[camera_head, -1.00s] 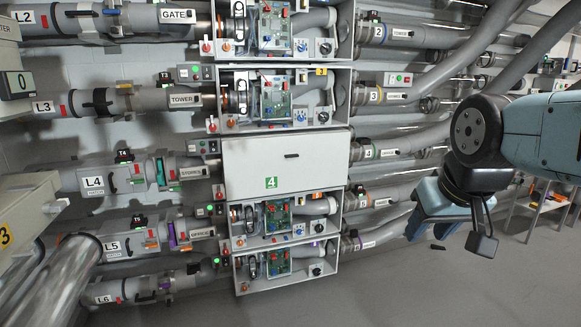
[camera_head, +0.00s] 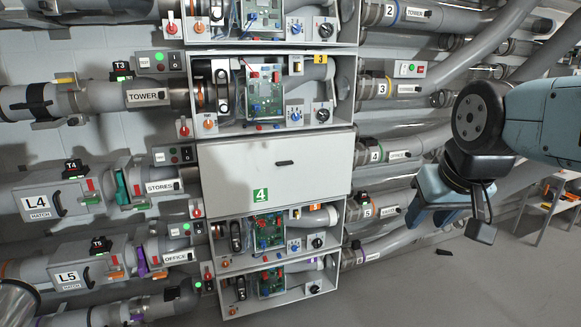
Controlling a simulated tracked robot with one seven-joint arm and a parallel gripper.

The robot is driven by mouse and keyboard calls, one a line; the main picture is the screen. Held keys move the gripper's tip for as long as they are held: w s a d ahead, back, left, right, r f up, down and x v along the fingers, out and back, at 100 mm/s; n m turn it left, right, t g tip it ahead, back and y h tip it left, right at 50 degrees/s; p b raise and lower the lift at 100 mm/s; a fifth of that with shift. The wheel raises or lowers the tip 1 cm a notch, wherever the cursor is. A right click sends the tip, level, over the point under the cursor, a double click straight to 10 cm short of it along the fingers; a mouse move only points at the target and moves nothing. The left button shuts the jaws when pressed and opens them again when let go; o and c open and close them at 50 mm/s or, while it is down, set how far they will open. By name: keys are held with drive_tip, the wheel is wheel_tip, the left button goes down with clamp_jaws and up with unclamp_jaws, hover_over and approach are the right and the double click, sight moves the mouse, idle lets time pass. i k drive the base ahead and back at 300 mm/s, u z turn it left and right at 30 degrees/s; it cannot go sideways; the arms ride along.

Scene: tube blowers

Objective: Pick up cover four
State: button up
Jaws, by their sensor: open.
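Cover four (camera_head: 235,182) is a flat, light grey panel with a dark handle slot (camera_head: 285,163) near its middle and a green label "4" (camera_head: 261,195) at its lower edge. It closes the front of one box in the middle of the stacked column. My gripper (camera_head: 447,218) hangs at the right of the picture, blue-grey, pointing down, apart from the cover. Its fingers are open, and nothing shows between them.
Uncovered boxes with circuit boards and knobs stand above (camera_head: 262,95) and below (camera_head: 268,232) the cover. Grey pipes (camera_head: 400,150) run out on both sides. A shelf (camera_head: 552,203) stands at the far right. The grey floor (camera_head: 430,290) at lower right looks mostly clear.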

sight(241, 176)
drive_tip(key=i, duration=0.85)
drive_tip(key=u, duration=0.05)
